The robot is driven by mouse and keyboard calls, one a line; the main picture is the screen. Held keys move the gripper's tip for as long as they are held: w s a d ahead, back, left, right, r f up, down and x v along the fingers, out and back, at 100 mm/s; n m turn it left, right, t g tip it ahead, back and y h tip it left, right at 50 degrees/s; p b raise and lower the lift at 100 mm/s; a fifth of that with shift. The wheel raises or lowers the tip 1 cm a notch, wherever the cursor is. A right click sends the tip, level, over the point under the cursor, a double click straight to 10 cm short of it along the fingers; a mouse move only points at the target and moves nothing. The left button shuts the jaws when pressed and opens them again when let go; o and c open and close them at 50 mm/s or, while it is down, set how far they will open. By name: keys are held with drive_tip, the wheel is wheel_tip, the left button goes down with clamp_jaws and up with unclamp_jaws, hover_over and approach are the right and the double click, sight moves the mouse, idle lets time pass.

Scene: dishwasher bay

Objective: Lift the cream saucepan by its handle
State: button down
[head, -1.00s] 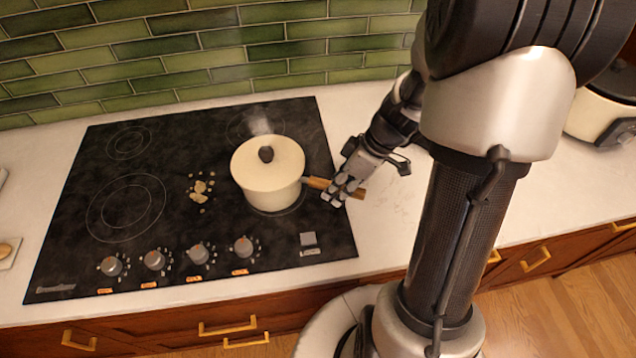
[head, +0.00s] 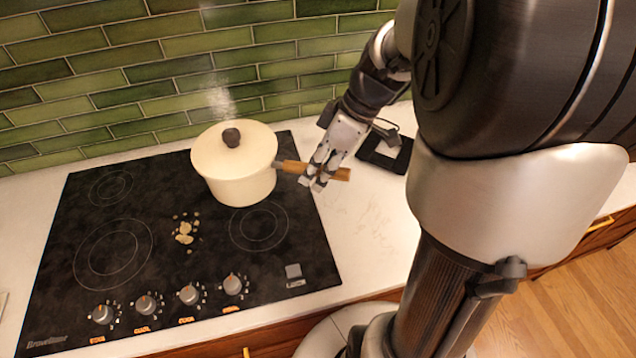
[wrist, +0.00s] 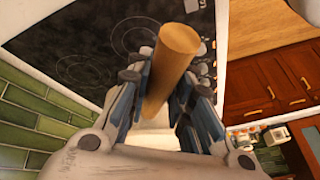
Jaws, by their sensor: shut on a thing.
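The cream saucepan (head: 236,185) has a lid with a dark knob (head: 231,137). It looks raised above the black cooktop (head: 90,260) and roughly level, and it covers the back right burner in the head view. My gripper (head: 318,178) is shut on its wooden handle (head: 340,174), to the right of the pot. The wrist view shows the handle (wrist: 172,70) between the fingers of my gripper (wrist: 160,100).
A green tiled wall (head: 130,90) stands behind. A dark square object (head: 384,152) sits on the white counter (head: 365,225) near my gripper.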

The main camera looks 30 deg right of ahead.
drive_tip(key=shift+r+p, duration=1.15)
drive_tip(key=shift+r, duration=1.6)
